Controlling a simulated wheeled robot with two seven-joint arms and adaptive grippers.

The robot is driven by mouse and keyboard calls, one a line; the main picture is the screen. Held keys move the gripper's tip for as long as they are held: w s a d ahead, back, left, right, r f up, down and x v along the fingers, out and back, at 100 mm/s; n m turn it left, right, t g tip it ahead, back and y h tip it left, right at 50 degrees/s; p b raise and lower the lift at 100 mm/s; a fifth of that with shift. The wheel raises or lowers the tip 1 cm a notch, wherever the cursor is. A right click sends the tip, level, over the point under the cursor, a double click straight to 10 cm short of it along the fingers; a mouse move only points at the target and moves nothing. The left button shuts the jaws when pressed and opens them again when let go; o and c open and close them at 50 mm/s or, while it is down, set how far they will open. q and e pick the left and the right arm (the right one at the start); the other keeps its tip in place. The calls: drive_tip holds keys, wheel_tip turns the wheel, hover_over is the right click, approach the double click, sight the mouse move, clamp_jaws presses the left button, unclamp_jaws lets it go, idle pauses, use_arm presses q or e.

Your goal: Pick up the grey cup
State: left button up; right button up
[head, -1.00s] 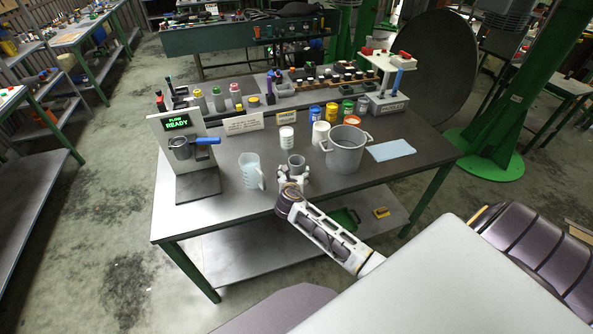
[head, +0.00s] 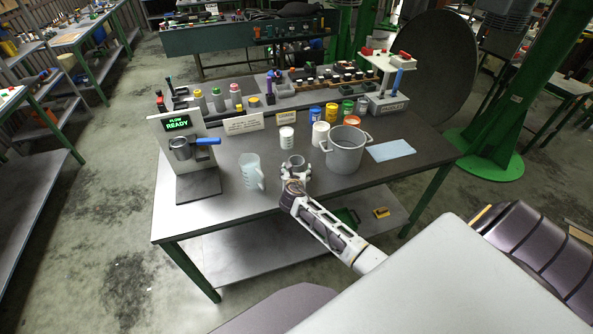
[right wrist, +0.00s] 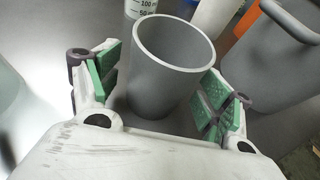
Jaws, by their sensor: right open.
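The grey cup (head: 297,161) stands upright on the table, between the clear beaker and the large grey pot. In the right wrist view the grey cup (right wrist: 172,66) stands between the green pads of my right gripper (right wrist: 160,88). The right gripper (head: 297,172) is open around it, with the left pad apart from the cup and the right pad close to its wall. I cannot tell whether the right pad touches. The cup's lower front is partly hidden by the gripper. My left gripper is not in view.
A clear measuring beaker (head: 251,172) stands to the left and a large grey pot (head: 345,151) closely to the right. A white container (head: 286,137) stands behind the cup. A dispenser with a READY display (head: 178,124) is at the table's left. A blue cloth (head: 391,150) lies right.

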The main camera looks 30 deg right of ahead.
drive_tip(key=shift+w+d+f, duration=0.3)
drive_tip(key=shift+w+d, duration=0.05)
drive_tip(key=shift+w, duration=0.15)
drive_tip(key=shift+c, duration=0.2)
drive_tip(key=c, duration=1.1)
drive_tip(key=shift+r, duration=0.35)
drive_tip(key=shift+r, duration=4.55)
drive_tip(key=shift+r, duration=0.15)
